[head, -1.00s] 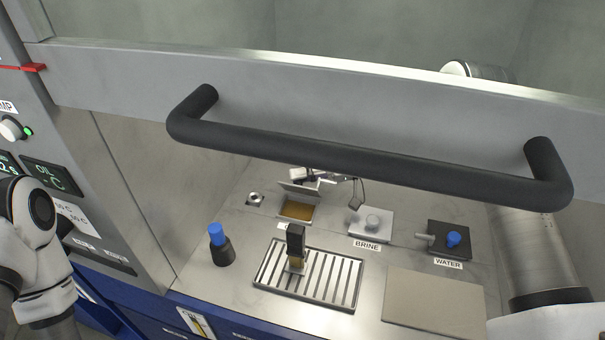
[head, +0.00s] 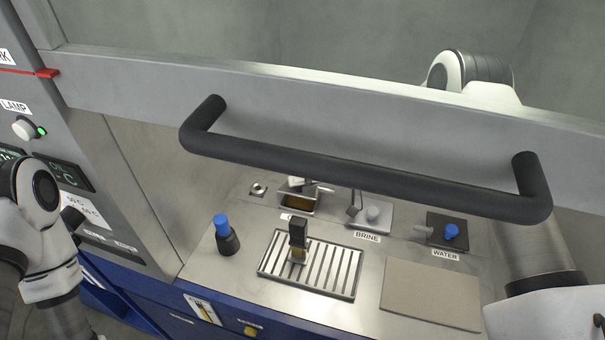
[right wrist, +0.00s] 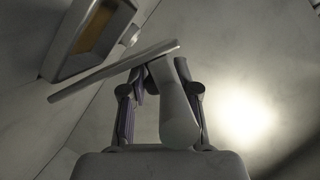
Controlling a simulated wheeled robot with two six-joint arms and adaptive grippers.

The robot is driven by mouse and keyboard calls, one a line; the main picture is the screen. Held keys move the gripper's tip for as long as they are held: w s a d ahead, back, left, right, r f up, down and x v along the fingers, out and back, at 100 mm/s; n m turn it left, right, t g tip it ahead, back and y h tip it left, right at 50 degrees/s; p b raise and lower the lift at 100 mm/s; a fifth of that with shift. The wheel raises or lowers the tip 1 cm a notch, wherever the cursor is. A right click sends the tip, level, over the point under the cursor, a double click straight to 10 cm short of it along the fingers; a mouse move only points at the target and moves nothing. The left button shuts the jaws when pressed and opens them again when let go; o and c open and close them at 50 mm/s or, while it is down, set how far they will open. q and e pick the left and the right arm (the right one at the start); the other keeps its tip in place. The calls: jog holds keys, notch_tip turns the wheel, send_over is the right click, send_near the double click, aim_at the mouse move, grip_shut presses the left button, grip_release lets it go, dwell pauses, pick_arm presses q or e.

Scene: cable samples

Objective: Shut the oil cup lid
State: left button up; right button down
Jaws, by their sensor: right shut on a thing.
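The oil cup (head: 299,203) is a small square metal cup with amber oil, seen below the dark handle bar in the head view. It also shows at the upper left of the right wrist view (right wrist: 92,38). Its flat grey lid (right wrist: 112,73) stands raised and tilted beside the opening, so the cup is open. My right gripper (right wrist: 160,92) is shut on the lid's grey grip piece. In the head view, my right gripper (head: 322,189) is small beside the cup and partly hidden by the bar. My left arm shows at the left edge, its gripper out of view.
A dark handle bar (head: 360,173) crosses in front of the work area. A slotted drain tray (head: 325,273), a blue-capped bottle (head: 226,236), the brine cup (head: 375,213) and the water cup (head: 447,231) stand around. A flat beige plate (head: 430,292) lies at right.

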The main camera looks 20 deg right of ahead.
jog(key=shift+s+a+f, duration=0.25)
jog(key=shift+s+f, duration=0.15)
jog(key=c, duration=0.9)
grip_release()
jog(key=shift+r, duration=0.1)
jog(key=shift+w+d+r, duration=0.1)
jog(key=shift+w, duration=0.1)
